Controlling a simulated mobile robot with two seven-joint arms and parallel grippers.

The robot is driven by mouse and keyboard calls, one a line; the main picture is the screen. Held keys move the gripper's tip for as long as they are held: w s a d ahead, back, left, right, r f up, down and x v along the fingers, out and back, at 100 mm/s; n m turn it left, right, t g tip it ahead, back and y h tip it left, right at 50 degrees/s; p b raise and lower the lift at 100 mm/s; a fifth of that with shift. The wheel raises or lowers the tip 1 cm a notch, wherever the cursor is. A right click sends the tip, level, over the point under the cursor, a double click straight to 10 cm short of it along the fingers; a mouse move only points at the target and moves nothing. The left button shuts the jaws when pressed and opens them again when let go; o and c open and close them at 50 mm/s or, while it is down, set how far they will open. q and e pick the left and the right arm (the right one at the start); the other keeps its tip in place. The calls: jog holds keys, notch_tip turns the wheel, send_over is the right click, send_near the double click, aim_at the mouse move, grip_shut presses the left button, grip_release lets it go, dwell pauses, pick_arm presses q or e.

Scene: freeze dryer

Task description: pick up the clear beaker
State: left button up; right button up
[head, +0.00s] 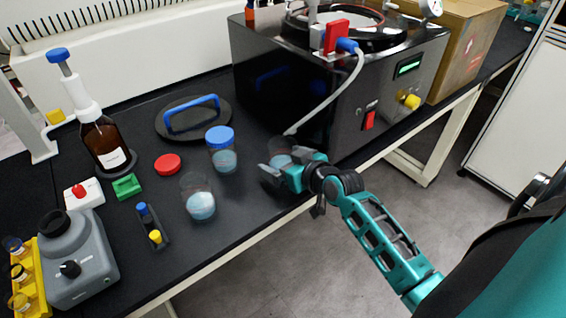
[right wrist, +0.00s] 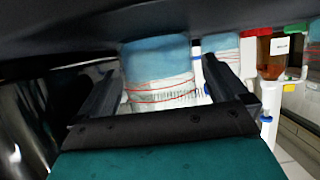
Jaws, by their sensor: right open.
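A clear beaker (head: 280,148) with pale blue contents stands upright on the black bench, just left of the black machine. My right gripper (head: 270,170) is at this beaker, level and low over the bench, and partly hides it. In the right wrist view, which is upside down, the beaker (right wrist: 160,85) with red lines shows between the two open fingers. Whether either finger touches it I cannot tell. Another clear beaker (head: 198,196) with pale blue contents stands further left. My left gripper is not in view.
A blue-capped jar (head: 223,152) stands left of the gripper, with a red cap (head: 168,164) and a black lid with blue handle (head: 194,116) nearby. The black machine (head: 330,95) and its white hose (head: 335,105) are close behind. The bench's front edge runs below the gripper.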

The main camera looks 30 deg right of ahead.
jog(key=shift+w+f, duration=0.1)
jog(key=shift+w, duration=0.1)
jog(key=shift+c, duration=0.4)
jog(key=c, duration=1)
